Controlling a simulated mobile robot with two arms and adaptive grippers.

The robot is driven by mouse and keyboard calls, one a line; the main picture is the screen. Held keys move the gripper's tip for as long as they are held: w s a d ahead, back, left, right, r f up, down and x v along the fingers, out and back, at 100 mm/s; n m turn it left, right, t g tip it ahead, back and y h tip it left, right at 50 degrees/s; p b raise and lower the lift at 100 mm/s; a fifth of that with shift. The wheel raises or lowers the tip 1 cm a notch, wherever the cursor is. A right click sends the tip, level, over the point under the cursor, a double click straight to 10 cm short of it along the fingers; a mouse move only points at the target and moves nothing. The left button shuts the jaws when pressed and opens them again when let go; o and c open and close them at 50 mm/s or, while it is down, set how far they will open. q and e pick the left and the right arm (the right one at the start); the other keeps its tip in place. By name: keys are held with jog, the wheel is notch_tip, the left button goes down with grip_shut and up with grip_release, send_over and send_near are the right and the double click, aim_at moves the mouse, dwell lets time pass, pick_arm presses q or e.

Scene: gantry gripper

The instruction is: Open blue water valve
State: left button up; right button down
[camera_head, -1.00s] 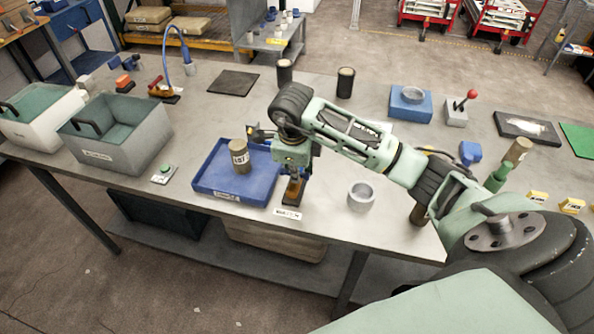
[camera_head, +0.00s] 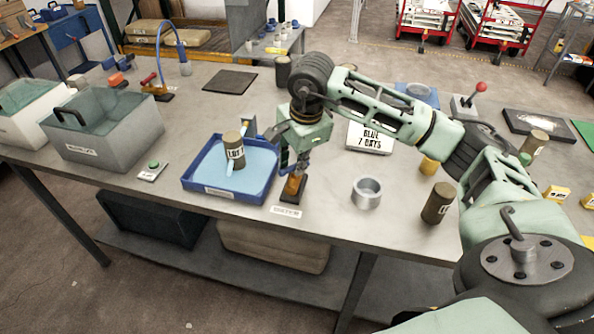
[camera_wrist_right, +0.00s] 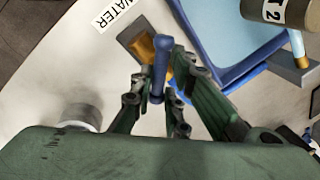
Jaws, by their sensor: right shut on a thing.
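The water valve has a brass body (camera_head: 292,186) on a dark base behind the WATER label (camera_head: 286,211). Its blue lever (camera_wrist_right: 160,65) shows in the right wrist view, between the fingers of my right gripper (camera_wrist_right: 158,88). In the head view my right gripper (camera_head: 297,163) is over the valve, shut on the lever, and partly hides it. The blue tray (camera_head: 224,190) left of the valve holds light blue water (camera_head: 256,160). A pale stream runs beside the brown labelled canister (camera_head: 235,145) standing in the tray. My left gripper is out of view.
A metal ring (camera_head: 366,192) and a dark canister (camera_head: 437,203) stand right of the valve.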

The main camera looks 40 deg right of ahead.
jog(key=n+b, duration=0.2)
jog(key=n, duration=0.1)
jog(key=n+y, duration=0.1)
jog(key=shift+f+n+b, duration=0.3)
jog(key=shift+b, duration=0.1)
jog(key=shift+w+r+n+g+y+b, duration=0.15)
jog(key=shift+n+b, duration=0.25)
jog(key=shift+n, duration=0.6)
jog(key=shift+s+f+n+g+y+b, duration=0.15)
jog(key=shift+n+b, duration=0.2)
jog(key=shift+n, duration=0.65)
jog(key=shift+w+r, duration=0.1)
jog(key=c, duration=2)
grip_release()
jog(key=shift+c, duration=0.2)
jog(key=shift+o, duration=1.2)
jog(key=shift+r, duration=0.1)
